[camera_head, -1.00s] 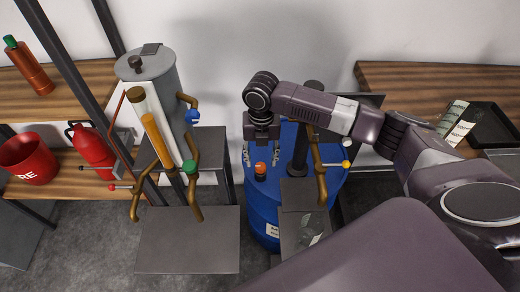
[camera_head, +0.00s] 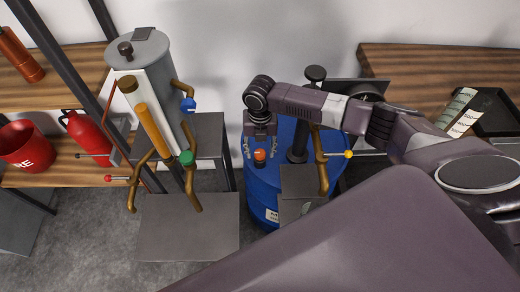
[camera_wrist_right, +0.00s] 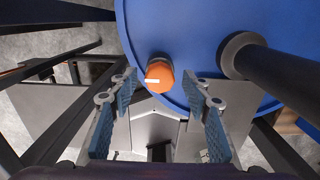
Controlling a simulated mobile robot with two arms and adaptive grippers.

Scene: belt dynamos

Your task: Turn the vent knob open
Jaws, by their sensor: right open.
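An orange knob (camera_head: 260,155) with a small white mark stands on top of the blue drum (camera_head: 262,190); no readable label shows that it is the vent knob. My right gripper (camera_head: 261,130) hangs just above it, pointing down. In the right wrist view the orange knob (camera_wrist_right: 159,75) lies between the tips of the two open blue-padded fingers, with a gap on each side. I see no contact. Other coloured knobs are blue (camera_head: 188,104), green (camera_head: 187,158), red (camera_head: 108,178) and yellow (camera_head: 349,154). My left gripper is not in view.
A black post (camera_head: 298,145) rises from the drum close to the right of the knob. A grey cylinder (camera_head: 150,60) with brass pipes stands to the left on a grey stand. A red bucket (camera_head: 27,147) and wooden shelves are farther left.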

